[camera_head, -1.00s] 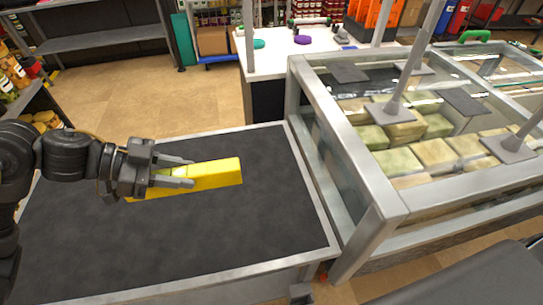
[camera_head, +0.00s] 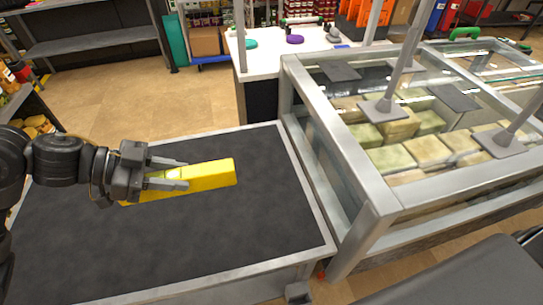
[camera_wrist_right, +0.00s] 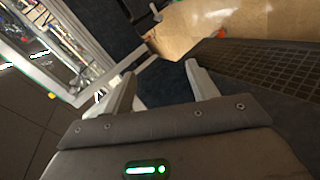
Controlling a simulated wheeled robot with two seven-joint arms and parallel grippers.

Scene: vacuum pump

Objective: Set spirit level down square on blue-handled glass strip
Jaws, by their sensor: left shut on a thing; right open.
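The spirit level is a long yellow bar (camera_head: 208,175) in the head view, above the dark top of the low table. My left gripper (camera_head: 184,173) is shut on it near its left part, and its right end sticks out past the fingertips. The level lies nearly flat, its right end slightly higher in the picture. I cannot make out the blue-handled glass strip in either view. My right gripper (camera_wrist_right: 158,75) shows in the right wrist view, open and empty, fingers apart above the dark floor.
The dark-topped table (camera_head: 240,230) is otherwise clear. A metal-framed glass case (camera_head: 365,190) with pale blocks adjoins its right side. A green handle (camera_head: 466,33) shows at the far right. A white table (camera_head: 270,58) with small tools stands behind.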

